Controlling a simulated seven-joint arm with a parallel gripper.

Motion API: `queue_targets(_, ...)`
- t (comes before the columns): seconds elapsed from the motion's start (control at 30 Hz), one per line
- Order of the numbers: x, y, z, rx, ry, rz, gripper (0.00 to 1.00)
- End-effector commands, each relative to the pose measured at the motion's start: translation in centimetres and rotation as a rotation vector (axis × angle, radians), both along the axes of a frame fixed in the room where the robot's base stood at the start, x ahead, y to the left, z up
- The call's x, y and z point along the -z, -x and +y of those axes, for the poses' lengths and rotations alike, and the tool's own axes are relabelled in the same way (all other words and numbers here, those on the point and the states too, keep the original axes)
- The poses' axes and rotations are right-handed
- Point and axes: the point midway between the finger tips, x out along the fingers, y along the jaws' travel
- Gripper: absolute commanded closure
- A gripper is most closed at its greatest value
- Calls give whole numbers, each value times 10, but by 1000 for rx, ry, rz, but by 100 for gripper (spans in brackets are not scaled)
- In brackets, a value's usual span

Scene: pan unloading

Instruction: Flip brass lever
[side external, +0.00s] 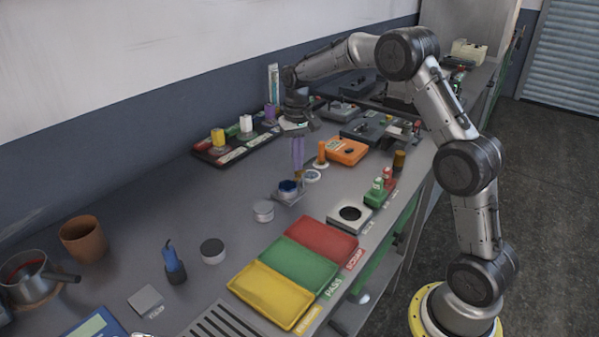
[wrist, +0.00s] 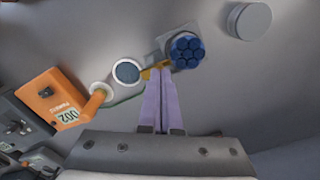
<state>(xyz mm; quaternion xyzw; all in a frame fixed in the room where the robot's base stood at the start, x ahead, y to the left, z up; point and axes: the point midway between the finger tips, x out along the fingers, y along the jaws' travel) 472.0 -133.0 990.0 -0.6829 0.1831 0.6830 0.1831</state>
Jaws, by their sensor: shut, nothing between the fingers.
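My gripper (side external: 298,165) points down over the middle of the bench with its two purple fingers together and nothing between them. In the wrist view its fingertips (wrist: 158,73) sit right at a small brass-coloured lever (wrist: 147,74). The lever is largely hidden by the fingers, and I cannot tell whether they touch it. It adjoins a grey fixture (wrist: 165,47) that holds a cluster of blue round pieces (wrist: 187,50). In the side view the brass lever (side external: 298,176) shows just under the fingertips, beside the fixture (side external: 288,198).
An orange box (side external: 347,151), an orange post (side external: 322,152) and a round white-rimmed disc (wrist: 127,72) stand close by. A grey round tin (side external: 263,211) is nearer the front. Yellow, green and red trays (side external: 270,295) lie along the bench edge.

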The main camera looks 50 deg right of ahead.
Motion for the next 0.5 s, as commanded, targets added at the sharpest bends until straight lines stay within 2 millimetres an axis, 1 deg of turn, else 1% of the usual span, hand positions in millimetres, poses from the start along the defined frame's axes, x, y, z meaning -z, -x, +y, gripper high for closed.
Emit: queue_targets(0.5, 7, 0, 0, 0, 0, 0, 100)
